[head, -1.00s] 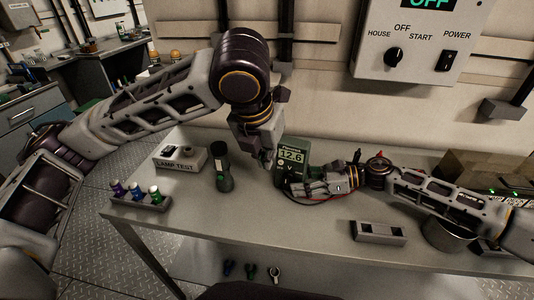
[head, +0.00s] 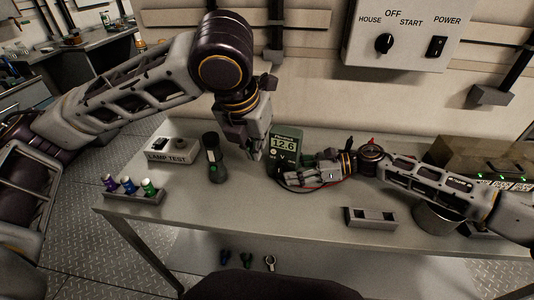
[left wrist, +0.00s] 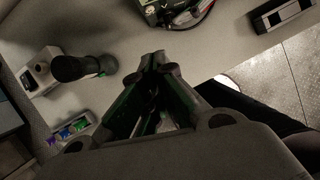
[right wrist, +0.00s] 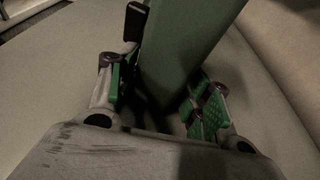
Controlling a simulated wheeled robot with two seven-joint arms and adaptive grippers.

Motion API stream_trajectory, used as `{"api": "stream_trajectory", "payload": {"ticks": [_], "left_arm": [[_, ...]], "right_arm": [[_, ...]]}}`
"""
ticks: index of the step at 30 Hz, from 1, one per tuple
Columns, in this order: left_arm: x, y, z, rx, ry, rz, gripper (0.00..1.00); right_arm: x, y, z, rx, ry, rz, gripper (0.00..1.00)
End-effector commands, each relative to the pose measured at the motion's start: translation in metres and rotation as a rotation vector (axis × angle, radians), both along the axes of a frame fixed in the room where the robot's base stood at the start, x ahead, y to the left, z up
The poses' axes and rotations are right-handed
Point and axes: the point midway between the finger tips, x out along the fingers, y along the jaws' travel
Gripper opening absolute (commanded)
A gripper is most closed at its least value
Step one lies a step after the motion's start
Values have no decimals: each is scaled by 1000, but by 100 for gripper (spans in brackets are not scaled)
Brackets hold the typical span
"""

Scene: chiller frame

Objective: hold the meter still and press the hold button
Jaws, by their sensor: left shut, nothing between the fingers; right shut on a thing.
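The green meter (head: 286,143) stands on the bench, its display reading 12.6. In the right wrist view the meter (right wrist: 190,50) is a green block between the fingers. My right gripper (head: 297,178) is shut on the meter's lower right side; it also shows in the right wrist view (right wrist: 158,100). My left gripper (head: 257,155) is shut and empty, pointing down just left of the meter and apart from it. In the left wrist view its closed fingertips (left wrist: 158,58) are below the meter (left wrist: 165,10). The hold button is too small to make out.
A dark flashlight (head: 215,160) stands left of the meter, beside the LAMP TEST box (head: 172,151). A rack (head: 135,194) with several colored bottles is at the front left. A grey slotted holder (head: 371,217) and a metal pot (head: 432,217) are at the right. The bench front middle is clear.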

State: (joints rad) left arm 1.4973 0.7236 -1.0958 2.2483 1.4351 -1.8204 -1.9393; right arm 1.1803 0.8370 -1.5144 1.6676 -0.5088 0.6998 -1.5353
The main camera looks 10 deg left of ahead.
Motion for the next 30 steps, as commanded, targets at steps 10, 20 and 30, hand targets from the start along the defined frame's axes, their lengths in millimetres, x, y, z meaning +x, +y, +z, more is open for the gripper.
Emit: {"api": "stream_trajectory", "payload": {"ticks": [10, 20, 30], "left_arm": [[-1, 1, 0, 0, 1, -1, 0], [3, 0, -11, 1, 3, -1, 0], [16, -3, -48, 1, 4, -1, 0]], "right_arm": [[0, 0, 1, 1, -1, 0, 36], [0, 0, 1, 1, -1, 0, 36], [0, 0, 1, 1, -1, 0, 36]]}}
